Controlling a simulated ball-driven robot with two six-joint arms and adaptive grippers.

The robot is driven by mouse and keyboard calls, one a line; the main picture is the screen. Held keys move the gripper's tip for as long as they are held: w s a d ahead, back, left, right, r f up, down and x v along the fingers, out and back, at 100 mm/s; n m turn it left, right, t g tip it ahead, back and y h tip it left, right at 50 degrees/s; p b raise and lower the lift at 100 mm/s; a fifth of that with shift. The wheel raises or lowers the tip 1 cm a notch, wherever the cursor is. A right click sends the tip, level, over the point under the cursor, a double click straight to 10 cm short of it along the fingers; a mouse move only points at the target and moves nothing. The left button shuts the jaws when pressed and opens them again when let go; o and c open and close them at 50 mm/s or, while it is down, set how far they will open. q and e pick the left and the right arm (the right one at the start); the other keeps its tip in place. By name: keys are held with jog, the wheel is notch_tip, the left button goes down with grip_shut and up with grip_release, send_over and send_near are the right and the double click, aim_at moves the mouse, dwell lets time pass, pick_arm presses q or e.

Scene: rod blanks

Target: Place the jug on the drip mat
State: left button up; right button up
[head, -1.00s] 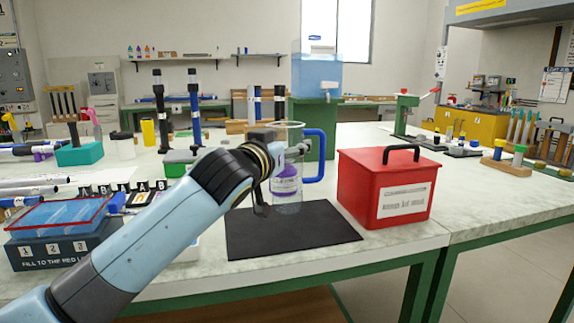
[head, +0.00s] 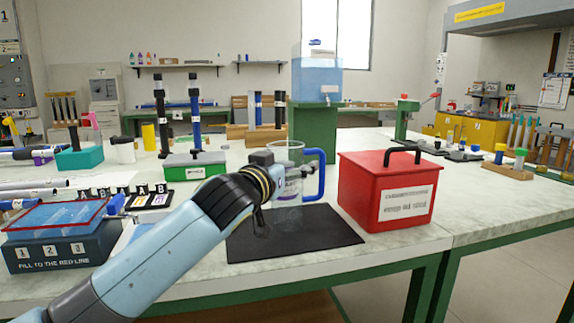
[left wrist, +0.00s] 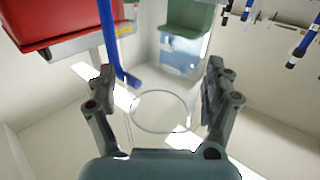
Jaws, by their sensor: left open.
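The jug (head: 321,175) is clear, with a blue handle on its right and a purple label partly hidden by my gripper. It is upright, and its lower part is over the black drip mat (head: 325,238), where it appears to stand; my arm hides part of the base. My left gripper (head: 279,180) is at the jug's upper body, with its jaws open. In the left wrist view the fingers (left wrist: 158,92) stand apart on either side of the jug's round rim, with the blue handle (left wrist: 112,45) at the left.
A red box (head: 380,195) with a black handle stands close to the right of the mat. A blue tray (head: 55,215) on a dark box is at the left. The table's front edge is just before the mat.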

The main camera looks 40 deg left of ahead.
pick_arm(q)
jog(key=shift+r, duration=0.15)
jog(key=s+d, duration=0.2)
jog(key=s, duration=1)
jog(key=shift+d, duration=0.1)
